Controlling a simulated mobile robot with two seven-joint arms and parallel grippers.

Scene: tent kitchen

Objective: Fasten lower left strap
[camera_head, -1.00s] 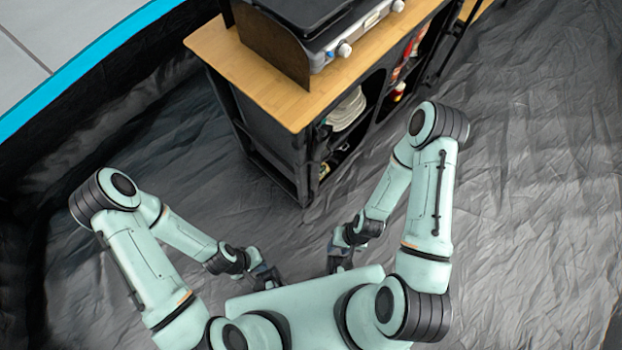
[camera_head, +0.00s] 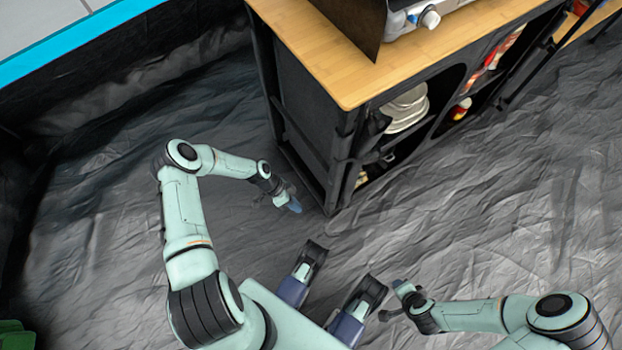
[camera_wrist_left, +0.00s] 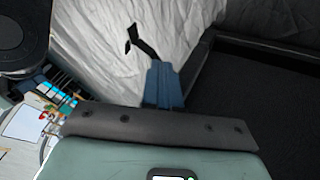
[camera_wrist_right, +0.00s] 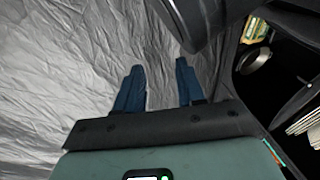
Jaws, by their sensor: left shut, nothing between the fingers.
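A thin black strap (camera_wrist_left: 143,46) with a small wider end shows in the left wrist view, just beyond my left fingertips against the grey ground. I cannot tell whether it touches them. My left gripper (camera_head: 294,205) is low beside the near corner of the black fabric cabinet (camera_head: 305,120). Its blue fingers are together and empty in the left wrist view (camera_wrist_left: 163,66). The cabinet's dark side (camera_wrist_left: 260,95) fills the right of that view. My right gripper (camera_head: 391,299) is away from the cabinet; its fingers are apart and empty in the right wrist view (camera_wrist_right: 160,66).
The cabinet has a wooden top (camera_head: 350,75) with a stove (camera_head: 430,18) on it. Its open front holds white plates (camera_head: 405,108) and bottles (camera_head: 462,108). Wrinkled grey ground (camera_head: 500,220) is free to the right. A green object (camera_head: 15,338) is at the lower left.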

